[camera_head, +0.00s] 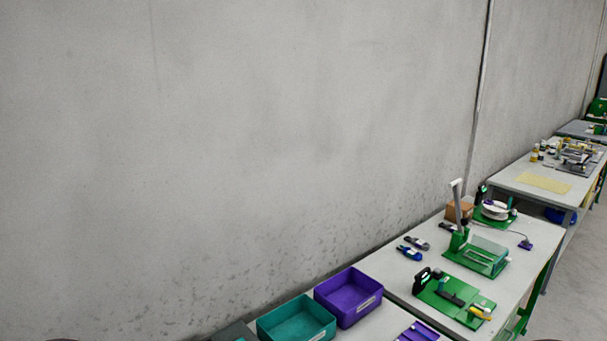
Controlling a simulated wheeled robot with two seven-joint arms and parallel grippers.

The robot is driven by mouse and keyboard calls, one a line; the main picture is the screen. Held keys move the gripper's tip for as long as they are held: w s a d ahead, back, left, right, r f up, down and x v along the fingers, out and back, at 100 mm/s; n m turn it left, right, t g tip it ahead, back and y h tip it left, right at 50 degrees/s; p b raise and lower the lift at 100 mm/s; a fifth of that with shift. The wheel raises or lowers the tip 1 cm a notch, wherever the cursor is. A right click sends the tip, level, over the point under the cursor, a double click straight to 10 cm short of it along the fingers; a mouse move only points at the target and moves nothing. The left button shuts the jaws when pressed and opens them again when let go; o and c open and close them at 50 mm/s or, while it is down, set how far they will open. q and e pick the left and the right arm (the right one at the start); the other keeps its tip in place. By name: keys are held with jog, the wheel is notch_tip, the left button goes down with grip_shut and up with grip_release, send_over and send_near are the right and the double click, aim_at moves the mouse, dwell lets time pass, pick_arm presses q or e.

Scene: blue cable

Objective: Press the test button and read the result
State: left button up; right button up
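Neither of my grippers is in view. Several green devices stand on the white workbench (408,283) at the lower right. One is a green flat fixture (436,292) with black parts and a yellow-handled piece. Behind it is a green press-like device (480,254) with a tall grey lever and a clear cover. A green stand with a white spool (495,210) is farther back. I cannot tell which device is the tester, and no test button or result display is legible. A small blue item (409,253), possibly the cable, lies left of the press.
A teal bin (297,320) and a purple bin (349,296) stand at the bench's near left. A purple tray (419,332) is cut off below. A brown box (459,210) stands behind the press. A second bench (512,182) is beyond. A grey wall (230,140) fills the left.

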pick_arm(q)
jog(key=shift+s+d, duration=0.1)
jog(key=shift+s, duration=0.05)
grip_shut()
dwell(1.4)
